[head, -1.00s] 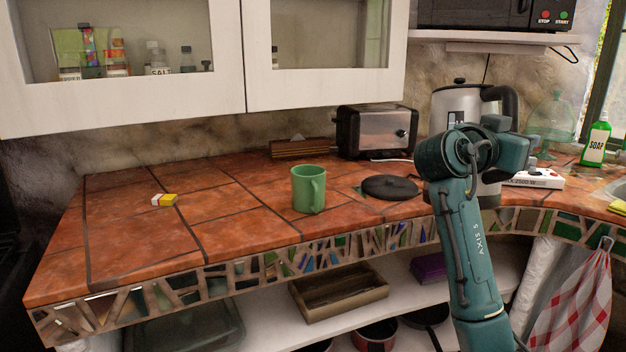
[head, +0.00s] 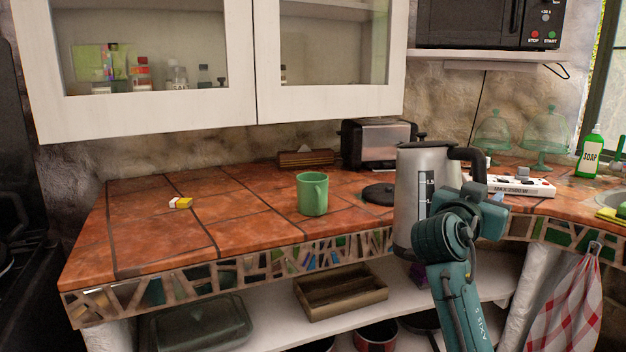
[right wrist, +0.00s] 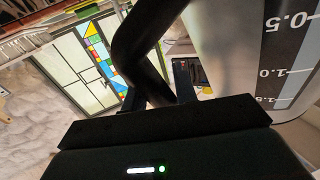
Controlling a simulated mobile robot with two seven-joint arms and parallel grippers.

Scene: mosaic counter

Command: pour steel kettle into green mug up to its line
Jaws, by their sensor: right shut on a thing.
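The steel kettle (head: 408,190) is in the head view, upright, in front of the counter's front edge and right of the mug. Its black handle (head: 470,155) is on its right side, and a level scale shows on its body. My right gripper (head: 480,185) is shut on that handle; the handle passes between the fingers in the right wrist view (right wrist: 150,75). My left gripper is not in view.
A flat black round item (head: 378,195) lies between mug and kettle. A toaster (head: 378,146) stands behind. A small yellow and white item (head: 181,203) lies on the left. A power strip (head: 520,187) and soap bottle (head: 592,155) are at right.

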